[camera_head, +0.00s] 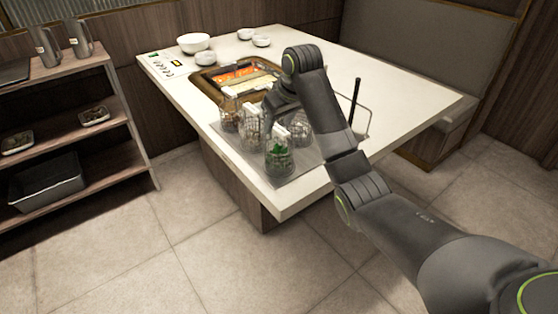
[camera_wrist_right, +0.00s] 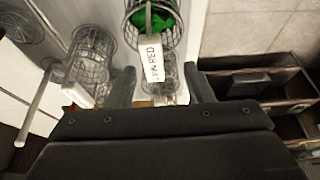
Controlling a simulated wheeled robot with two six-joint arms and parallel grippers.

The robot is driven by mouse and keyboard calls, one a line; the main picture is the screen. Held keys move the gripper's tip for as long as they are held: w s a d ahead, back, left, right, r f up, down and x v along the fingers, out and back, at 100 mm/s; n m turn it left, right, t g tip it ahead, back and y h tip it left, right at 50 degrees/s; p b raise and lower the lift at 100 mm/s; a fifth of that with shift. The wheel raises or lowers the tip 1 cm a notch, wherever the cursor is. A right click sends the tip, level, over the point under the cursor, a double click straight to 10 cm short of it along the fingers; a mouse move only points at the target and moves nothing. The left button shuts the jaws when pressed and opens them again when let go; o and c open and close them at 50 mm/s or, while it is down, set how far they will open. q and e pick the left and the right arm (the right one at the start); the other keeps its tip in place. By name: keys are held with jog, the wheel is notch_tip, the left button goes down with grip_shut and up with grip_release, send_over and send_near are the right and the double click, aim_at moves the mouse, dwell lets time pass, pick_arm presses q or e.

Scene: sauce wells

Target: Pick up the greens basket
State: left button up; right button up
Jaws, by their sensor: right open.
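The greens basket (camera_head: 279,160) is a wire basket with dark green leaves, at the near corner of the table, closest of several wire baskets. In the right wrist view the greens basket (camera_wrist_right: 150,22) is at the top centre, beyond my fingertips, with bright green inside. A white tag (camera_wrist_right: 152,58) with black letters lies across the view below it. My right gripper (camera_wrist_right: 160,84) is open, and another wire basket (camera_wrist_right: 166,74) shows between and beyond its fingers. In the head view my right gripper (camera_head: 274,104) is above the baskets, partly hidden by its arm. My left gripper is out of view.
Other wire baskets (camera_head: 229,116) stand close around on a grey tray (camera_head: 310,156). A hot pot (camera_head: 205,82) with red and pale broth lies behind. White bowls (camera_head: 194,42) sit at the far end. A dark upright handle (camera_head: 355,100) stands right. A shelf (camera_head: 75,135) stands left.

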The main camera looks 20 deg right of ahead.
aim_at(280, 129)
jog(key=x, duration=0.3)
jog(key=d+x, duration=0.1)
jog(key=shift+w+a+f, duration=0.1)
jog(key=shift+a+f, duration=0.05)
jog(key=shift+f, duration=0.3)
jog(key=shift+w+a+f, duration=0.1)
jog(key=shift+w+f, duration=0.1)
jog(key=shift+f, duration=0.2)
grip_shut()
